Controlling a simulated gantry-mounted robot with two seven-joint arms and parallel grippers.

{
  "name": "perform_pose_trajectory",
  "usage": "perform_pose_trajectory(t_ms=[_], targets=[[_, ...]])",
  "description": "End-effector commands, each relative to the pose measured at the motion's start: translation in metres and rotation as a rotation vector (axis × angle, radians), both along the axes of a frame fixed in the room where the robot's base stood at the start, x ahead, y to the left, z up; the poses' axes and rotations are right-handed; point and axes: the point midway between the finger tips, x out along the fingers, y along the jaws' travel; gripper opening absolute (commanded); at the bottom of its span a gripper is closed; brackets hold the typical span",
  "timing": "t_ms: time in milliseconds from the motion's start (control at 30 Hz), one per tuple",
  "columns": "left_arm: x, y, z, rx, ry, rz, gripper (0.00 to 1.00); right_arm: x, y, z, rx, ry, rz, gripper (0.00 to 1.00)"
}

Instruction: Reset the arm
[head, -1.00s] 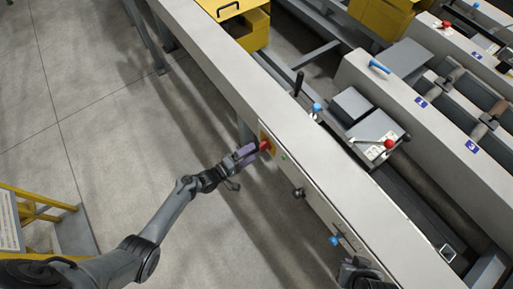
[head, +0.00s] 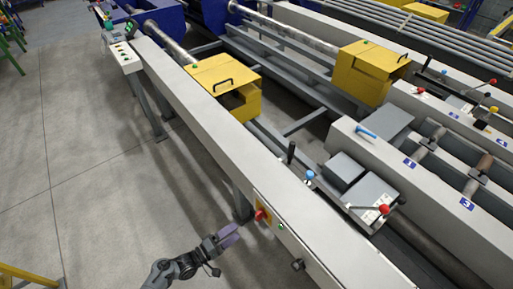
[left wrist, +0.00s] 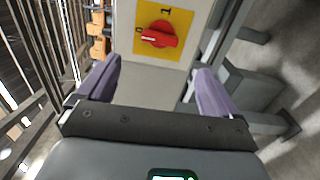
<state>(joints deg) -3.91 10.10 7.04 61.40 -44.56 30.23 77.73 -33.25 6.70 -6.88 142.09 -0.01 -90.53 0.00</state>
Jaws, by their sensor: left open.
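My left gripper (head: 229,238) has two purple fingers and is open and empty. It is just off the side of the grey beam, to the lower left of a red rotary switch (head: 261,215) on a yellow plate. In the left wrist view the fingers (left wrist: 152,88) stand apart with the red switch (left wrist: 158,36) beyond them, and nothing is between them. The switch handle lies roughly sideways, toward the 0 mark, and the 1 is above it. My right gripper is not in view.
The long grey beam (head: 205,115) runs beside my left arm. A green button (head: 281,227) and a dark knob (head: 297,265) are on its side near the switch. Yellow covers (head: 222,75) and machinery lie beyond. The floor (head: 95,170) at the left is open.

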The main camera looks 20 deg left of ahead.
Motion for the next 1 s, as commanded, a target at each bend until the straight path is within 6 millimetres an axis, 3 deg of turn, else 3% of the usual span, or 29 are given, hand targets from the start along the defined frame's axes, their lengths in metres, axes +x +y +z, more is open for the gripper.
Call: perform_pose_trajectory(t_ms=[167, 300, 467, 667, 833, 1000], targets=[[-0.021, -0.001, -0.017, -0.002, 0.039, 0.000, 0.94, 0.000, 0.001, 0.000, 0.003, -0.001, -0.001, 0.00], [-0.060, -0.016, -0.034, -0.007, 0.082, -0.024, 0.94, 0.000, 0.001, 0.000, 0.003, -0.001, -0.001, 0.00], [-0.082, -0.044, -0.013, 0.088, 0.059, -0.059, 0.94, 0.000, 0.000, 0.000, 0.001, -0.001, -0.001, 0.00], [-0.090, -0.071, 0.018, 0.481, 0.066, -0.085, 0.94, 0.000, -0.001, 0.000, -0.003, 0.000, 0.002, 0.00], [-0.095, -0.067, 0.060, 0.861, 0.110, -0.102, 0.94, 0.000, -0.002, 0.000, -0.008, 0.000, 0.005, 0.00], [-0.112, -0.048, 0.109, 1.169, 0.204, -0.161, 0.94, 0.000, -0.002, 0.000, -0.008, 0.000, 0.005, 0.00]])
